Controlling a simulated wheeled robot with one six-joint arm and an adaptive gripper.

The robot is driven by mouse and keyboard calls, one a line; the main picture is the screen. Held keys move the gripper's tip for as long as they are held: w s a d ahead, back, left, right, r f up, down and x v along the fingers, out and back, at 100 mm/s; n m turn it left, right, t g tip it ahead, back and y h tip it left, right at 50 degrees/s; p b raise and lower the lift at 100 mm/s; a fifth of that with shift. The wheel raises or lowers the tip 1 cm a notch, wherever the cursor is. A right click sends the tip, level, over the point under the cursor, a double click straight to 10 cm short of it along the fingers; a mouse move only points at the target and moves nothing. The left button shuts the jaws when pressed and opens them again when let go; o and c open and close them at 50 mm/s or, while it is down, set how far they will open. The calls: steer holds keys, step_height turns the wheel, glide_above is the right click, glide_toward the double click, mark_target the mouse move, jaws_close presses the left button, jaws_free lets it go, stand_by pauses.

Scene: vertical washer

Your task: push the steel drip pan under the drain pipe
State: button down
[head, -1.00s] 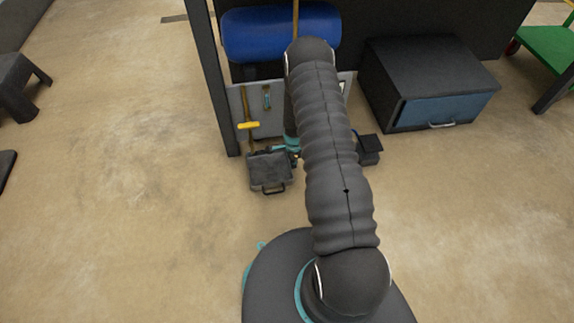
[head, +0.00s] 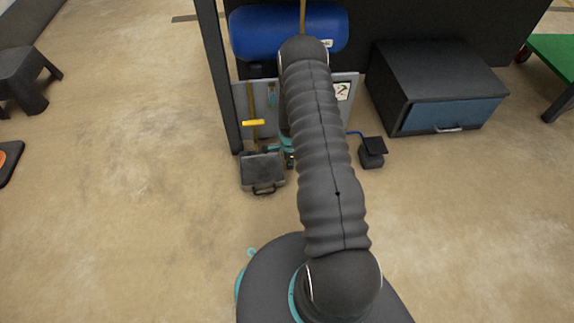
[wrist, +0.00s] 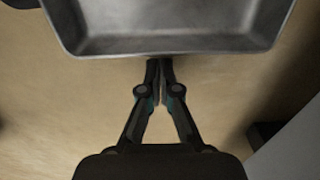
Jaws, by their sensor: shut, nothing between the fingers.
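The steel drip pan (head: 262,171) is a shallow, dark grey rectangular tray on the floor in the head view, its handle toward me. Its wall fills the top of the wrist view (wrist: 170,47). My gripper (wrist: 160,63) is shut and empty, its fingertips at the middle of the pan's side wall; I cannot tell whether they touch. In the head view my arm hides most of the gripper, to the right of the pan. A thin brass pipe-like piece (head: 251,100) with a yellow crossbar stands behind the pan; I cannot tell if it is the drain pipe.
A blue tank (head: 285,35) sits above a grey panel (head: 345,105). A dark upright post (head: 218,85) stands left of it. A small dark device (head: 371,152) and a cabinet with a blue drawer (head: 450,113) are at the right. Floor left of the pan is clear.

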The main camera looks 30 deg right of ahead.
steer(key=d, duration=0.1)
steer(key=d+r, duration=0.1)
steer(key=shift+s+d+r, duration=0.1)
steer(key=shift+s+d, duration=0.2)
step_height(320, 180, up, 9)
steer(key=p, duration=0.1)
steer(key=shift+a, duration=0.15)
